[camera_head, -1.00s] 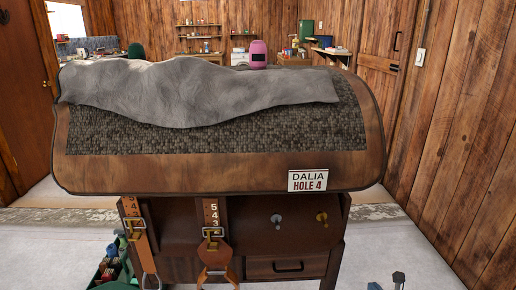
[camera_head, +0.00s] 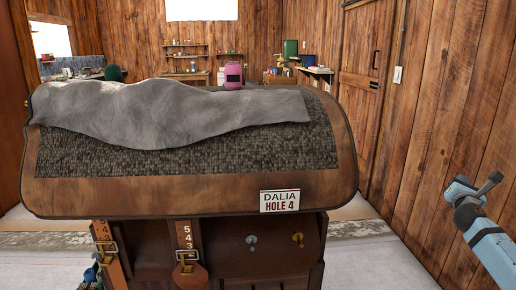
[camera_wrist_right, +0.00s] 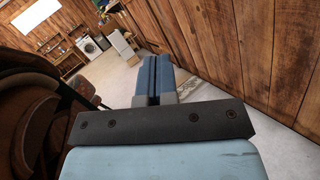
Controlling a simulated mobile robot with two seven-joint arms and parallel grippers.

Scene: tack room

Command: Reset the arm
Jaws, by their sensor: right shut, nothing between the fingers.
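My right arm comes in from the lower right in the head view, and its gripper (camera_head: 466,191) is raised in front of the wooden wall, to the right of the saddle rack and apart from it. In the right wrist view the two blue fingers (camera_wrist_right: 154,75) lie together with nothing between them.
A wooden rack (camera_head: 120,198) with a woven pad (camera_head: 250,145) and grey cloth (camera_head: 170,110) fills the middle. Its sign (camera_head: 279,201) reads "DALIA HOLE 4". Straps (camera_head: 187,250) hang below. The plank wall (camera_head: 440,110) is close on the right; floor shows between.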

